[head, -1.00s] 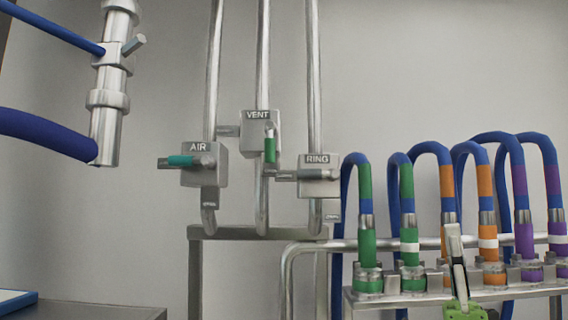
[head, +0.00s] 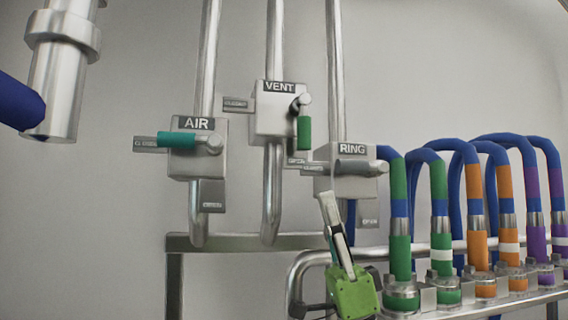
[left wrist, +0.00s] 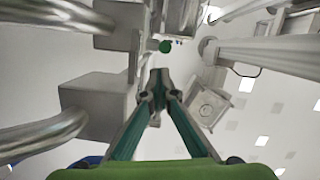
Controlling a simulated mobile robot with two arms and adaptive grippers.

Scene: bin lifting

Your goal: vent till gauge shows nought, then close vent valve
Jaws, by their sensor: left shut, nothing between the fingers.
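The vent valve (head: 281,112) is a grey block labelled VENT on the middle pipe. Its green handle (head: 304,132) hangs straight down towards the OPEN plate; the CLOSED plate (head: 239,104) is at the block's left. My left gripper (head: 329,207), with a green body, points up below the RING valve (head: 350,168), apart from the vent handle. Its fingers are shut and empty; they also meet in the left wrist view (left wrist: 156,82). A small green round end (left wrist: 165,46) shows beyond them, probably the vent handle. No gauge is in view. My right gripper is not in view.
The AIR valve (head: 197,148) has a teal handle pointing left at its CLOSED plate. The RING valve has a grey handle. Banded hoses stand in a steel manifold (head: 449,308) at the right. A metal rail (head: 230,242) runs below the valves.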

